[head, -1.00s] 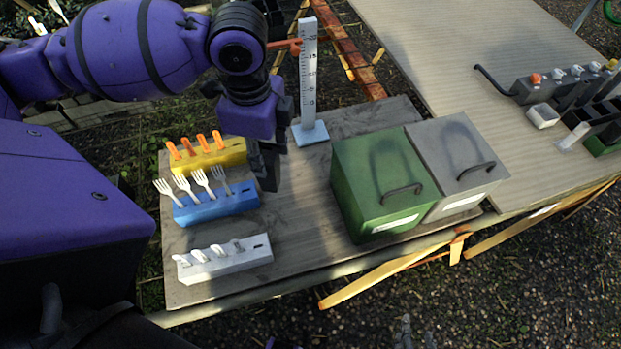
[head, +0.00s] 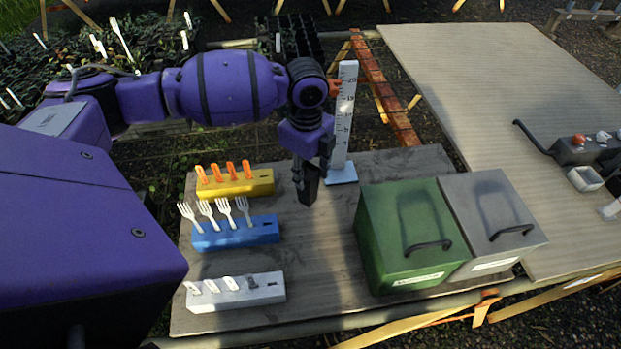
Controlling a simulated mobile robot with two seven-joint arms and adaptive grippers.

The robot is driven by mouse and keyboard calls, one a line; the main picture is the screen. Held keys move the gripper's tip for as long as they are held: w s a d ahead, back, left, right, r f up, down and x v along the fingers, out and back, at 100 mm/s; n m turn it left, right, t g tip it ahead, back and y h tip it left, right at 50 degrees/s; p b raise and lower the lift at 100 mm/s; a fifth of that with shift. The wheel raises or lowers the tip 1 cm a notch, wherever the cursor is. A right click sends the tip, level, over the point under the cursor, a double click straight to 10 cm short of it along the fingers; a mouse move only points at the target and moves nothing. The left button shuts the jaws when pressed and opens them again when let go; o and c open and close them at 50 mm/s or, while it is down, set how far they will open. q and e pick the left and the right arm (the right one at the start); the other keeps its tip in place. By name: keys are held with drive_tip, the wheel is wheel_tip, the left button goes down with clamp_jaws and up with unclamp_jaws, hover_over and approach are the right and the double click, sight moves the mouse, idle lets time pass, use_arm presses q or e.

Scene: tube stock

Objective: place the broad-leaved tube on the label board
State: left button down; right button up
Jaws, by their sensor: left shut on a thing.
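My left gripper (head: 307,197) hangs fingers down over the grey wooden board, to the right of the yellow block and left of the green box. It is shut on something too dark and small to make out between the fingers. I cannot pick out a broad-leaved tube in this view. Three blocks stand on the board: a yellow block (head: 262,184) with orange tags, a blue block (head: 262,234) with white forks, and a white block (head: 262,296) with small pale tags. Each has a slot at its right end. I cannot tell which is the label board. My right gripper is out of view.
A white ruler stand (head: 346,115) rises close behind the left gripper. A green box (head: 395,215) and a grey box (head: 490,205), both with handles, stand at right. Bare board (head: 325,255) lies between the blocks and boxes. A larger table (head: 490,90) adjoins at right.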

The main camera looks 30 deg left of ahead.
use_arm(q)
drive_tip(key=shift+w+a+f, duration=0.1)
drive_tip(key=shift+w+f, duration=0.6)
drive_tip(key=shift+f, duration=1.5)
drive_tip(key=shift+f, duration=0.15)
drive_tip(key=c, duration=1.1)
unclamp_jaws()
wheel_tip(320, 180, up, 12)
drive_tip(key=shift+r, duration=0.15)
